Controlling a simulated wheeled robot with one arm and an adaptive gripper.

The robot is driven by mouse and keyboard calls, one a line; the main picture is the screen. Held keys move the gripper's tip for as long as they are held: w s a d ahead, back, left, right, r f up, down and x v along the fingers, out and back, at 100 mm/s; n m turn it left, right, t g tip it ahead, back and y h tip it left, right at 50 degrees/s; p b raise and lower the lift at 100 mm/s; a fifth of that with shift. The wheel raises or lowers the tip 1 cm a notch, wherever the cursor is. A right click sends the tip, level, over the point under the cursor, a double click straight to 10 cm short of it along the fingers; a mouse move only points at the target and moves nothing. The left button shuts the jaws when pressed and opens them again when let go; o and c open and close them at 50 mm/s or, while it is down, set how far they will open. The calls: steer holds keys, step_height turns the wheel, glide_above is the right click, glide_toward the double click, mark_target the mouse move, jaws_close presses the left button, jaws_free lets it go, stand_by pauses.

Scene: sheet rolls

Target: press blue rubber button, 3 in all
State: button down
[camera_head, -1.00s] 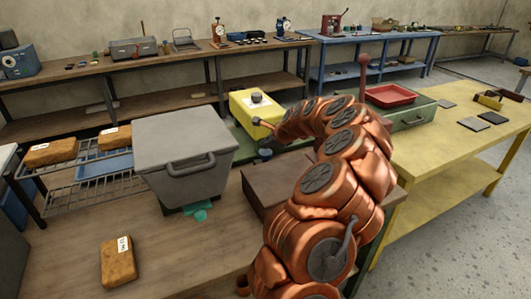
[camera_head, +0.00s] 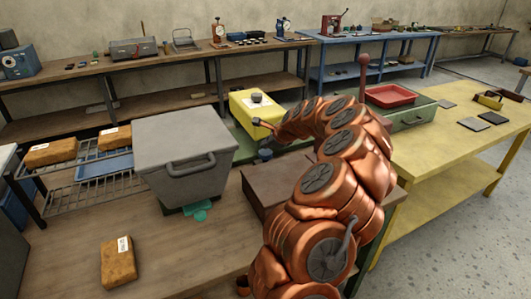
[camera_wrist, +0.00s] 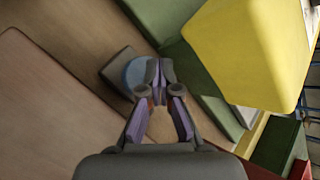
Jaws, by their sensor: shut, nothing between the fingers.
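The blue rubber button (camera_wrist: 134,74) is a round blue cap on a dark square base on the wooden bench, seen in the wrist view. My gripper (camera_wrist: 158,72) is shut and empty, with its fingertips overlapping the right side of the cap in that view. I cannot tell whether the tips touch it. In the head view a small dark-blue piece, likely the button (camera_head: 264,154), shows beside the green base below the yellow box. My fingertips are not clear there, as my copper arm curves over this spot.
A yellow box (camera_head: 257,110) with a dark knob stands close by on a green base; it also shows in the wrist view (camera_wrist: 245,50). A brown box (camera_head: 278,182) lies in front. A grey lidded bin (camera_head: 183,140) stands left. Bare bench (camera_head: 180,245) lies at front left.

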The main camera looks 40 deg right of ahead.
mark_target(266, 153)
steer(key=shift+f, duration=0.1)
steer(key=shift+f, duration=0.25)
steer(key=shift+f, duration=1)
stand_by(1.5)
steer(key=shift+r, duration=0.1)
steer(key=shift+r+p, duration=0.7)
steer(key=shift+r, duration=0.6)
steer(key=shift+r+p, duration=1.55)
steer(key=shift+r, duration=1)
steer(key=shift+f, duration=0.1)
